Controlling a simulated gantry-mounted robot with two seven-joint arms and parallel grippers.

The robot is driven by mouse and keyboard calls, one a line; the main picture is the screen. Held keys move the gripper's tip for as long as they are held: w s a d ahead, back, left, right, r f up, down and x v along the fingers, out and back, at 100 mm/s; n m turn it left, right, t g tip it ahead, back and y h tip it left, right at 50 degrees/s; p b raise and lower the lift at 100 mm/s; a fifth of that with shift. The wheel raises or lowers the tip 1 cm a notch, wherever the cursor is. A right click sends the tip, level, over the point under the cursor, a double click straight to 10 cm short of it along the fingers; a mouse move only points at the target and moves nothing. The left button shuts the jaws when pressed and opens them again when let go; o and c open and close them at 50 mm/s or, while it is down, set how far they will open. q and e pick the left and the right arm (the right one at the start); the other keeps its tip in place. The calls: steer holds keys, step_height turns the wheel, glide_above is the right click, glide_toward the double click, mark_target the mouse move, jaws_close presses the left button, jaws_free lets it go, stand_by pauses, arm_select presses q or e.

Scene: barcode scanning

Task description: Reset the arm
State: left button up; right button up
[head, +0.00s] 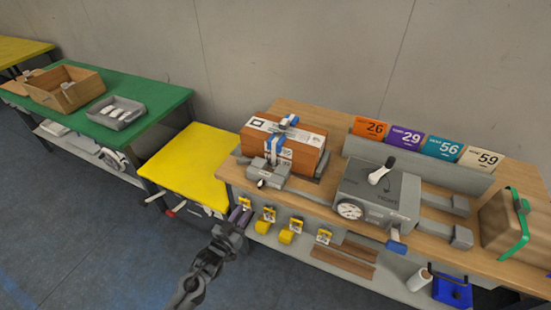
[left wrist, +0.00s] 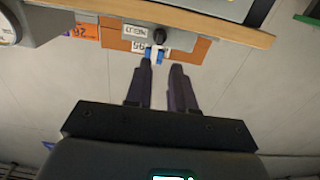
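My left gripper (head: 240,213) is in front of the wooden workbench, near its left end, below the benchtop edge. In the left wrist view its two dark fingers (left wrist: 162,75) are apart, with nothing between them. An orange-brown box (head: 310,154) with white labels and a blue-and-white item (head: 277,142) on it stands on the bench. In the left wrist view a brown panel (left wrist: 195,50) with white labels and a small blue-and-white piece (left wrist: 157,52) lie past the fingertips. My right gripper is in neither view.
A grey machine with a dial (head: 377,195) stands on the bench (head: 290,108), before numbered cards (head: 405,138). A yellow table (head: 190,165) and a green table (head: 160,98) with a grey tray (head: 115,112) and wooden crate (head: 65,90) are to the left. The floor (head: 90,240) at lower left is clear.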

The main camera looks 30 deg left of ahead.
arm_select(q)
steer(key=s+d+f+m+g+h, duration=0.15)
steer(key=s+d+g, duration=0.35)
steer(key=s+d, duration=0.7)
steer(key=s+r+m+g, duration=0.1)
steer(key=s+r+g, duration=0.2)
steer(key=s+g, duration=1)
steer(key=s+r+t+p, duration=0.3)
steer(key=r+p, duration=3.2)
steer(key=shift+s+r+t+y+p, duration=0.15)
steer(key=shift+r+t+y+p, duration=0.15)
steer(key=shift+y, duration=0.05)
steer(key=shift+a, duration=0.1)
